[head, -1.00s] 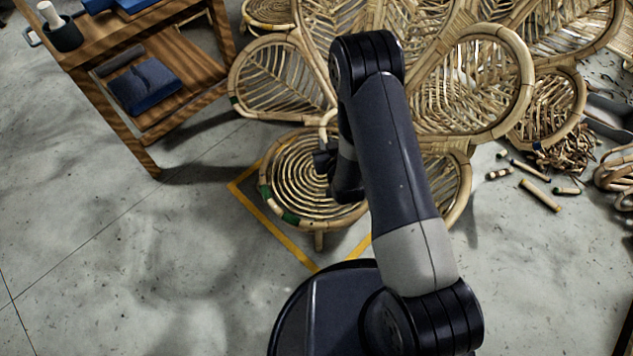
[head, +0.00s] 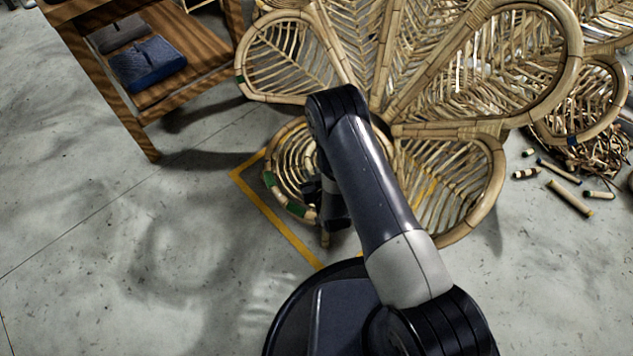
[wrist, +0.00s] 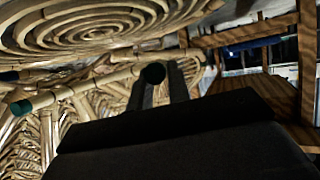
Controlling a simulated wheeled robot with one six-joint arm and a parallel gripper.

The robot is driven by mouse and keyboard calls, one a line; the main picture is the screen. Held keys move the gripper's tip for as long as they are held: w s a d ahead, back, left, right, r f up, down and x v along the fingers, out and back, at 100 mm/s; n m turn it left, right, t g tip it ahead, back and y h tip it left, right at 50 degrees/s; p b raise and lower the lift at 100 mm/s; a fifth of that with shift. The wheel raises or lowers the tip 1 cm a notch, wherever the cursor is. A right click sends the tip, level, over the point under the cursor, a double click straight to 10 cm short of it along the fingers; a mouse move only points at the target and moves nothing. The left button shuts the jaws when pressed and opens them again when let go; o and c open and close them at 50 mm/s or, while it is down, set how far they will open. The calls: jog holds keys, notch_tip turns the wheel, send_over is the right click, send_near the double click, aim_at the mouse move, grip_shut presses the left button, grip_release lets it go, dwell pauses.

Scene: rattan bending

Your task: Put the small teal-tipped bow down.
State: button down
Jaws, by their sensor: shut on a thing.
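In the wrist view, the bow (wrist: 85,88) is a pale rattan rod with dark teal ends, one at the left and one by the finger pads. My gripper (wrist: 163,85) is shut on it there. The spiral-woven round seat (wrist: 100,22) fills the top of that view, close to the bow; I cannot tell whether they touch. In the head view, the seat (head: 284,165) has green bands on its rim, and my gripper (head: 318,190) is at its right side. My arm hides much of the seat and the bow there.
Large woven rattan petals (head: 500,60) rise behind and right of the seat. Yellow floor tape (head: 272,225) runs in front. A wooden cart (head: 150,100) stands at left. Loose rattan offcuts (head: 568,198) lie at right. The floor at left is clear.

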notch_tip(320, 180, down, 7)
jog(key=shift+r+b, duration=0.2)
jog(key=shift+b, duration=1)
jog(key=shift+f, duration=0.2)
jog(key=c, duration=1.3)
grip_release()
jog(key=shift+r, duration=0.1)
jog(key=shift+c, duration=0.2)
jog(key=shift+r, duration=0.15)
jog(key=p+v, duration=0.4)
jog(key=v, duration=0.8)
jog(key=shift+a, duration=0.1)
